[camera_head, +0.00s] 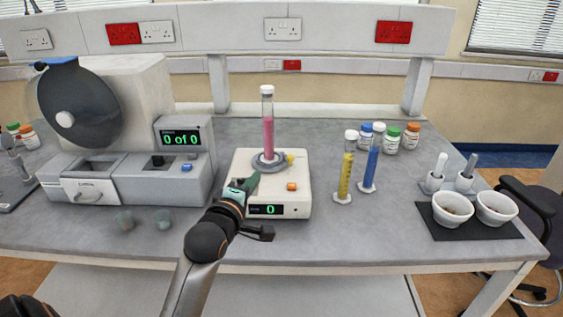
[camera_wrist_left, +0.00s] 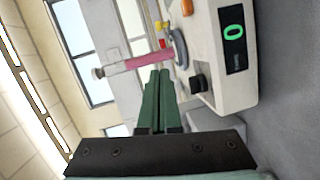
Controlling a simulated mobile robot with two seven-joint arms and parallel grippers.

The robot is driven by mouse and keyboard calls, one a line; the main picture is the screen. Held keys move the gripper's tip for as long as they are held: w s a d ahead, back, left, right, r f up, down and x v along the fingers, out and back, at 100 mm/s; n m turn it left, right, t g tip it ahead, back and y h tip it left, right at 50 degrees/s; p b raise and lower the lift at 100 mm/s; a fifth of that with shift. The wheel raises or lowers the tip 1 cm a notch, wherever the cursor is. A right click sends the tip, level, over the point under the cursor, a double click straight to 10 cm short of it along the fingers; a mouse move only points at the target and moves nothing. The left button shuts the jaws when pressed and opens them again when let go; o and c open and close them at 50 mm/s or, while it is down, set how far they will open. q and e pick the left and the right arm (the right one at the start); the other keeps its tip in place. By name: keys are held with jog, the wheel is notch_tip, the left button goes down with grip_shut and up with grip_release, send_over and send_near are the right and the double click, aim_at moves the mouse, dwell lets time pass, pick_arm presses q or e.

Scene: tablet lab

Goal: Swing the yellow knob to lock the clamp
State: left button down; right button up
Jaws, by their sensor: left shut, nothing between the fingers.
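A white machine (camera_head: 245,170) with a green "0" display stands mid-table; it also shows in the left wrist view (camera_wrist_left: 232,88). A capped tube of pink liquid (camera_head: 268,135) stands upright in a grey round clamp (camera_head: 264,164) on top of it. The yellow knob (camera_head: 290,158) sticks out at the clamp's right side. In the left wrist view the tube (camera_wrist_left: 135,62) and clamp (camera_wrist_left: 181,48) lie beyond my fingertips. My left gripper (camera_head: 252,180) is shut and empty, its green fingers at the clamp's front left, apart from the knob. Whether they touch the clamp is unclear. My right gripper is out of view.
Yellow (camera_head: 346,168) and blue (camera_head: 371,160) cylinders stand right of the machine, with several capped bottles behind. Two white bowls (camera_head: 497,208) sit on a dark mat at far right. A large grey machine (camera_head: 140,178) with a "0 of 0" display stands left. Front table space is mostly clear.

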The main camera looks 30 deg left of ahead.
pick_arm(q)
jog(key=x, duration=0.9)
jog(key=shift+w, duration=0.1)
jog(key=w, duration=0.2)
jog(key=w+d, duration=0.1)
jog(key=shift+d+f+p, duration=0.1)
jog(key=shift+f+p, duration=0.2)
jog(key=shift+p, duration=0.1)
jog(key=shift+w+d+f, duration=0.15)
jog(key=shift+w+d, duration=0.15)
jog(key=shift+w, duration=0.2)
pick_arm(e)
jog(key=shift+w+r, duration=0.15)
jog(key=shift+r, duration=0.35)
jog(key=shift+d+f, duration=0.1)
